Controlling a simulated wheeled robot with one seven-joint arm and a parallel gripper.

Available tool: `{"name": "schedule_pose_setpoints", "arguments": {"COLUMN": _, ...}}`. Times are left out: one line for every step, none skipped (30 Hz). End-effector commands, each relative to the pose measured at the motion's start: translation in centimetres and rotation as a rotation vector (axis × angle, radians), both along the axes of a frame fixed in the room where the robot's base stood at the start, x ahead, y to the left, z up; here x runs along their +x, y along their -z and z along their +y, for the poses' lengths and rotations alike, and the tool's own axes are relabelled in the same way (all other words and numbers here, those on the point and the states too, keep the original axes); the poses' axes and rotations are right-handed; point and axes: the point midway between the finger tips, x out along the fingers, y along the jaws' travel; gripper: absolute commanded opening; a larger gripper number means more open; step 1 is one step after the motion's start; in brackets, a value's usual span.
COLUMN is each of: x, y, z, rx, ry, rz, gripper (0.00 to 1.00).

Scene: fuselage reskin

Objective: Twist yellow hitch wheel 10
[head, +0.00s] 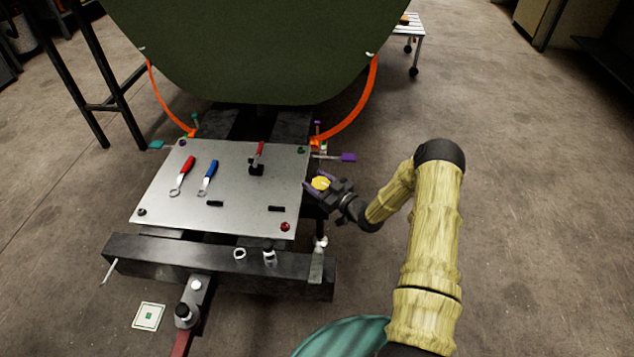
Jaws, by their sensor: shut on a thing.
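The yellow hitch wheel (320,183) is a small yellow disc just beyond the right edge of the grey metal plate. My gripper (318,188) reaches in from the right at the end of my arm. Its dark fingers lie on either side of the wheel and are shut on it. The fingers and the gripper body hide part of the wheel's rim and whatever is under it.
A large green fuselage panel (255,50) with orange straps stands behind. A dark beam (190,257) runs in front. Floor at right is clear.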

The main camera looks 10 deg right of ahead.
Motion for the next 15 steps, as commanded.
{"name": "schedule_pose_setpoints", "arguments": {"x": 0.03, "y": 0.00, "z": 0.04, "rx": 0.000, "ry": -0.001, "rz": 0.000, "gripper": 0.29}}
{"name": "schedule_pose_setpoints", "arguments": {"x": 0.03, "y": 0.00, "z": 0.04, "rx": -0.001, "ry": -0.004, "rz": -0.001, "gripper": 0.29}}
{"name": "schedule_pose_setpoints", "arguments": {"x": 0.04, "y": 0.00, "z": 0.05, "rx": -0.001, "ry": -0.009, "rz": -0.002, "gripper": 0.29}}
{"name": "schedule_pose_setpoints", "arguments": {"x": 0.03, "y": 0.01, "z": 0.06, "rx": -0.001, "ry": -0.015, "rz": -0.002, "gripper": 0.29}}
{"name": "schedule_pose_setpoints", "arguments": {"x": 0.04, "y": 0.01, "z": 0.06, "rx": 0.000, "ry": -0.023, "rz": -0.001, "gripper": 0.29}}
{"name": "schedule_pose_setpoints", "arguments": {"x": 0.03, "y": 0.01, "z": 0.08, "rx": -0.001, "ry": -0.037, "rz": -0.003, "gripper": 0.29}}
{"name": "schedule_pose_setpoints", "arguments": {"x": 0.03, "y": 0.01, "z": 0.09, "rx": -0.001, "ry": -0.049, "rz": -0.003, "gripper": 0.29}}
{"name": "schedule_pose_setpoints", "arguments": {"x": 0.05, "y": 0.00, "z": 0.11, "rx": -0.001, "ry": -0.064, "rz": -0.004, "gripper": 0.29}}
{"name": "schedule_pose_setpoints", "arguments": {"x": 0.03, "y": 0.01, "z": 0.13, "rx": -0.001, "ry": -0.086, "rz": -0.004, "gripper": 0.29}}
{"name": "schedule_pose_setpoints", "arguments": {"x": 0.01, "y": 0.03, "z": 0.15, "rx": -0.002, "ry": -0.104, "rz": -0.004, "gripper": 0.29}}
{"name": "schedule_pose_setpoints", "arguments": {"x": 0.01, "y": 0.04, "z": 0.16, "rx": -0.002, "ry": -0.124, "rz": -0.004, "gripper": 0.29}}
{"name": "schedule_pose_setpoints", "arguments": {"x": -0.03, "y": 0.04, "z": 0.24, "rx": -0.002, "ry": -0.150, "rz": -0.004, "gripper": 0.29}}
{"name": "schedule_pose_setpoints", "arguments": {"x": -0.02, "y": 0.03, "z": 0.26, "rx": -0.003, "ry": -0.169, "rz": -0.004, "gripper": 0.29}}
{"name": "schedule_pose_setpoints", "arguments": {"x": -0.05, "y": 0.04, "z": 0.28, "rx": -0.003, "ry": -0.189, "rz": -0.004, "gripper": 0.29}}
{"name": "schedule_pose_setpoints", "arguments": {"x": -0.10, "y": 0.04, "z": 0.33, "rx": -0.002, "ry": -0.213, "rz": -0.005, "gripper": 0.29}}
